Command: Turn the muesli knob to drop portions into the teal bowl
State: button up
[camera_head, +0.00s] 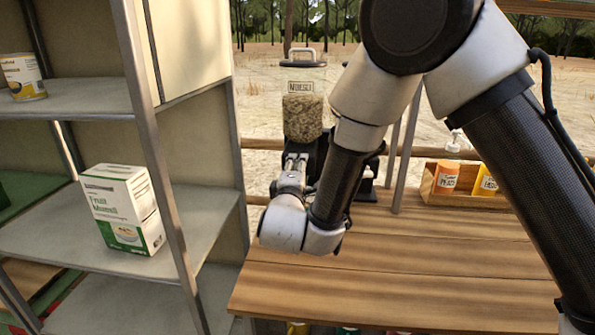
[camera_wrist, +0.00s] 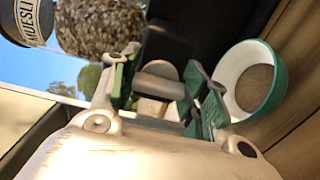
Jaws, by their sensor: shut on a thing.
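The muesli dispenser (camera_head: 303,117) stands at the back of the wooden table, its clear hopper partly full and labelled. Its hopper also shows at the top left of the wrist view (camera_wrist: 98,28). My gripper (camera_wrist: 160,92) is shut on the knob (camera_wrist: 160,78) on the dispenser's front; in the head view my arm hides the knob. The teal bowl (camera_wrist: 277,98) shows at the right of the wrist view, white inside, with a brownish fill in its bottom. My arm hides the bowl in the head view.
A metal shelf (camera_head: 205,205) on the left holds a Fruit Muesli box (camera_head: 122,210) and a can (camera_head: 23,78). A wooden caddy (camera_head: 455,197) with orange and yellow bottles stands at the right. The front of the table (camera_head: 390,285) is clear.

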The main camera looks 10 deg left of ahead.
jog(key=shift+f, duration=0.1)
jog(key=o, duration=1)
jog(key=shift+s, duration=0.15)
jog(key=s, duration=1.1)
jog(key=shift+s+d, duration=0.35)
jog(key=shift+s, duration=0.05)
